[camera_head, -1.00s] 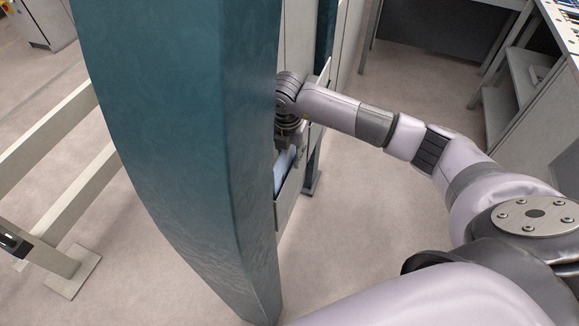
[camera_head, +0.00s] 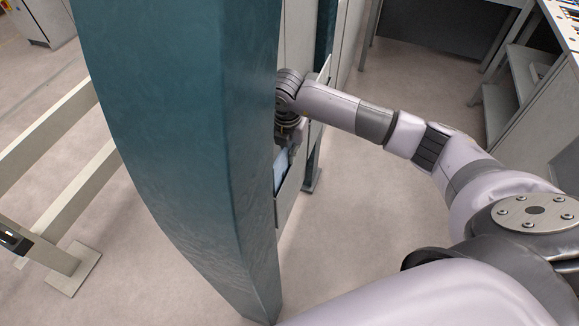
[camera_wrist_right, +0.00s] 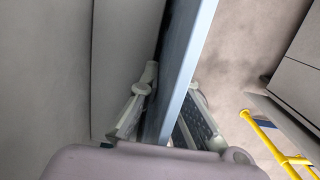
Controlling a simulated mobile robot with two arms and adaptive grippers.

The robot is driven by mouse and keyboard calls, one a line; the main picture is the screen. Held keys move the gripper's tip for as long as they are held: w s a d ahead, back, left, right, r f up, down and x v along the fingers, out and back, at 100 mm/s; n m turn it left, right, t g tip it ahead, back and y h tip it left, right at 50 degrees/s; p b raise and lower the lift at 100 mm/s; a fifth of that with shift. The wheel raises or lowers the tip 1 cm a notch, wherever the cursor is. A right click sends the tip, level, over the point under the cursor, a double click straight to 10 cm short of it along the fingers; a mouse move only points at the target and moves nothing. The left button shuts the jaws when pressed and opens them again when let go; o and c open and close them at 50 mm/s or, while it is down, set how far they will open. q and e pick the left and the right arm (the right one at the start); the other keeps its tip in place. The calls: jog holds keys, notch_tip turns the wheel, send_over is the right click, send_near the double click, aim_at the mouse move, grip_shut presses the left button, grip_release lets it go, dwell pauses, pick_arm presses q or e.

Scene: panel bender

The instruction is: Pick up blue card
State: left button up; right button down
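In the head view a pale blue card (camera_head: 280,167) shows partly beside the teal column, in a pale holder (camera_head: 290,190). The column hides the rest. My right gripper (camera_head: 288,143) points down just above it, partly hidden. In the right wrist view a long blue-grey panel (camera_wrist_right: 184,75), likely the card, runs between the fingers of my right gripper (camera_wrist_right: 172,83). One finger is on each side. The fingertips are near its faces; I cannot tell whether they press on it. My left gripper is not in view.
The large teal column (camera_head: 190,150) stands close and blocks the middle left. Pale rails (camera_head: 60,140) stand at the left. A grey shelf unit (camera_head: 515,90) is at the upper right. The floor (camera_head: 350,220) between is clear. The wrist view shows a yellow rail (camera_wrist_right: 265,138).

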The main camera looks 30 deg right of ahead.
dwell(0.3)
notch_tip(320, 180, up, 12)
jog(key=b, duration=0.2)
jog(key=shift+b, duration=0.4)
notch_tip(320, 180, up, 8)
jog(key=shift+f, duration=0.1)
dwell(0.3)
